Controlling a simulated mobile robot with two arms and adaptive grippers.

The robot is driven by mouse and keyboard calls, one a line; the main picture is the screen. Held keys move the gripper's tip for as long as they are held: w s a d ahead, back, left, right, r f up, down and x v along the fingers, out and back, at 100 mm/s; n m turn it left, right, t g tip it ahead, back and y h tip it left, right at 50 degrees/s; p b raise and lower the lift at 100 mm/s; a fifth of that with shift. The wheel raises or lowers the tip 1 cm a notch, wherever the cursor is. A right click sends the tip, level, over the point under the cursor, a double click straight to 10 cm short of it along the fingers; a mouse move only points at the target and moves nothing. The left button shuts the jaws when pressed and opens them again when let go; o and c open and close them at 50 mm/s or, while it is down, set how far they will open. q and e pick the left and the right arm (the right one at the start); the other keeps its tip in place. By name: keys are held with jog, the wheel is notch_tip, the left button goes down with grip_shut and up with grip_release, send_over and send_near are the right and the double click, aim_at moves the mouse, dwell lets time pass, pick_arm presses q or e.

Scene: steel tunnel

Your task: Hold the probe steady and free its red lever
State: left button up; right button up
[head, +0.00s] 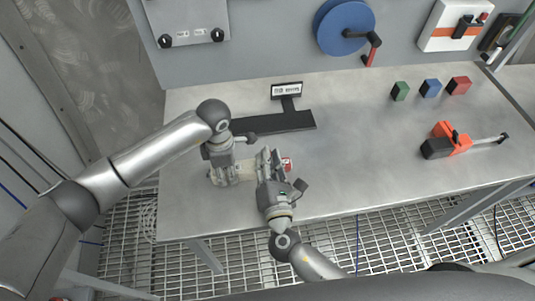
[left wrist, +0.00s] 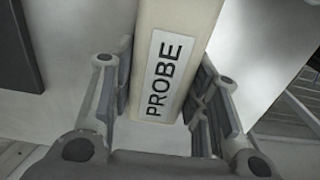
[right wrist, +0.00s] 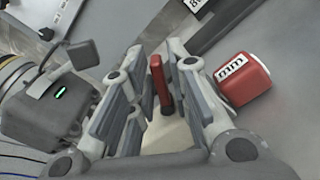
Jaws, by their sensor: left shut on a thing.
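The cream probe (head: 246,170) lies on the steel bench near its front left. Its PROBE label (left wrist: 165,75) shows in the left wrist view. My left gripper (head: 231,172) is shut on the probe's body, a finger on each side. My right gripper (head: 268,163) is at the probe's right end. In the right wrist view its fingers (right wrist: 158,70) are apart, with the red lever (right wrist: 160,82) upright between them. I see space beside the lever. In the head view the right gripper hides the lever.
A red block (right wrist: 243,80) with a white label sits just right of my right gripper. Behind is a black stand (head: 285,122) with a small sign (head: 287,90). Green, blue and red blocks (head: 430,87) and an orange-black tool (head: 450,142) lie further right. Bench between is clear.

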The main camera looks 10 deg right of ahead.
jog(key=s, duration=1)
jog(key=shift+s, duration=0.25)
pick_arm(q)
jog(key=o, duration=1.2)
